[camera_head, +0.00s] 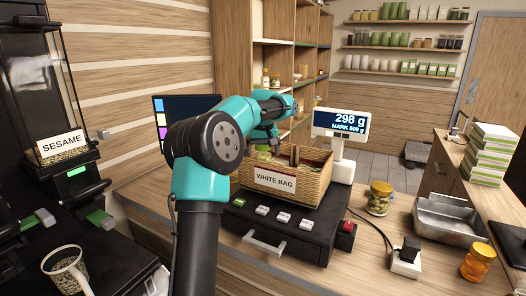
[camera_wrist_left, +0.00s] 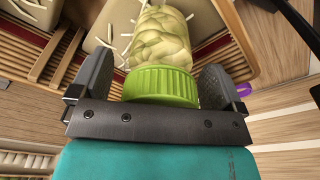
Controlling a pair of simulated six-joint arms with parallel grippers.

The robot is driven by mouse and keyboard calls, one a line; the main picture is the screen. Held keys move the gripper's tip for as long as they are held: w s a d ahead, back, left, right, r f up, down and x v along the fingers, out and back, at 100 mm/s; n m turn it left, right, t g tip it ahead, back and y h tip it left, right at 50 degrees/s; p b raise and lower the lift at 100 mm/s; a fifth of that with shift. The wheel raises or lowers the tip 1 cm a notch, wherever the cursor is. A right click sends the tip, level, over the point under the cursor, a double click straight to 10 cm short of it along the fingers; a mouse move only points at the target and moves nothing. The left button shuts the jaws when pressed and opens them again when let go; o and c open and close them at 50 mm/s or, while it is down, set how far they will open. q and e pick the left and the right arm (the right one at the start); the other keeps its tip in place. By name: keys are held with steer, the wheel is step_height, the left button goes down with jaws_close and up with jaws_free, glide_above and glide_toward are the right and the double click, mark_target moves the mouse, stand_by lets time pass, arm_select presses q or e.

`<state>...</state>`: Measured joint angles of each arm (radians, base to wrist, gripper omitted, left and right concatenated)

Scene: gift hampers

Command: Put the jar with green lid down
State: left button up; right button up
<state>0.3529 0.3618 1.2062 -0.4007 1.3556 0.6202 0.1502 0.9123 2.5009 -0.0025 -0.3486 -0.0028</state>
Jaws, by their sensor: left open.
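The jar with the green lid (camera_wrist_left: 162,85) shows in the left wrist view, with pale contents and its lid towards my wrist. My left gripper (camera_wrist_left: 156,90) is open, with one finger on each side of the jar; I cannot tell whether either finger touches it. In the head view my left arm reaches over the wicker basket (camera_head: 308,190) labelled WHITE BAG, and the gripper is mostly hidden behind the arm. The basket stands on the black scale (camera_head: 285,238). My right gripper is not in view.
The scale display (camera_head: 341,123) reads 298 g, MARK 500 g. Right of the basket are a jar with a yellow lid (camera_head: 380,198), a metal tray (camera_head: 452,222), an orange jar (camera_head: 477,262) and a socket block (camera_head: 405,262). The SESAME dispenser (camera_head: 62,145) stands at left.

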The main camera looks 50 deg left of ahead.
arm_select(q)
steer(key=shift+r, duration=0.1)
steer(key=r, duration=0.8)
steer(key=s+d+r, duration=0.1)
steer(key=r, duration=0.3)
